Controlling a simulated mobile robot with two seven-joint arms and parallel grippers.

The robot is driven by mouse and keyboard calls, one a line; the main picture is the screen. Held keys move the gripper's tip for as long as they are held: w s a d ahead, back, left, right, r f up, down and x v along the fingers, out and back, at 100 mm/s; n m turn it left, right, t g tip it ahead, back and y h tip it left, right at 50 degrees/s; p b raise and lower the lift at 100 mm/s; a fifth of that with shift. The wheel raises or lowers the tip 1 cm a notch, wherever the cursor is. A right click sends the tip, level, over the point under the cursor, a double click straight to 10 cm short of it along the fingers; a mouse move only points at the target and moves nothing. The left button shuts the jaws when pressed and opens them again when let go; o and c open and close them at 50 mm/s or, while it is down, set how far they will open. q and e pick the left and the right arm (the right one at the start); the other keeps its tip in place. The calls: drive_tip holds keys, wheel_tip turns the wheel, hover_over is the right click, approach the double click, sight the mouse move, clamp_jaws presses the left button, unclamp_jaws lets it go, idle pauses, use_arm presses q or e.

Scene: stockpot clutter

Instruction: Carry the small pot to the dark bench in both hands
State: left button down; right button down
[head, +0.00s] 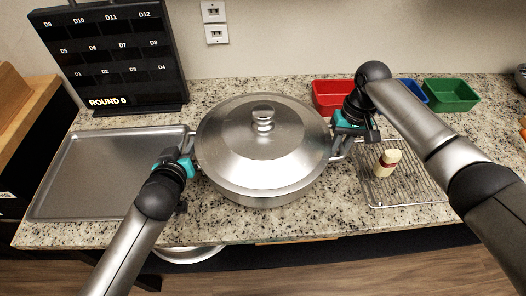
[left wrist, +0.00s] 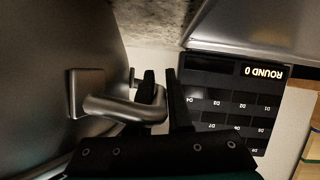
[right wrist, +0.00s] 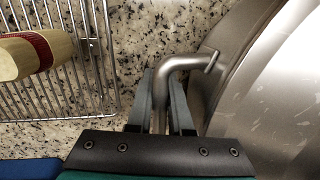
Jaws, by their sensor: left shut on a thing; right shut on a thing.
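A wide steel pot (head: 225,178) with a domed lid and knob is at the middle of the granite counter; I cannot tell whether its base touches the counter. My left gripper (head: 182,160) is shut on its left handle, and the handle (left wrist: 125,107) shows between the fingers in the left wrist view. My right gripper (head: 350,130) is shut on its right handle; that handle (right wrist: 180,65) shows between the fingers in the right wrist view. A round silver thing (head: 187,256) shows partly below the counter's front edge. I cannot make out which surface is the dark bench.
A steel tray (head: 90,180) lies left of the pot, with a black sign board (head: 120,60) behind it. A wire rack (head: 415,188) holding a cream object (head: 388,160) lies right. Red (head: 330,97), blue (head: 413,93) and green (head: 452,95) bins stand behind.

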idle(0.8)
use_arm(q)
drive_tip(key=shift+w+r, duration=0.1)
drive_tip(key=shift+r, duration=0.15)
use_arm(e)
drive_tip(key=shift+w+r, duration=0.2)
use_arm(q)
drive_tip(key=shift+r, duration=0.1)
use_arm(e)
drive_tip(key=shift+r, duration=0.1)
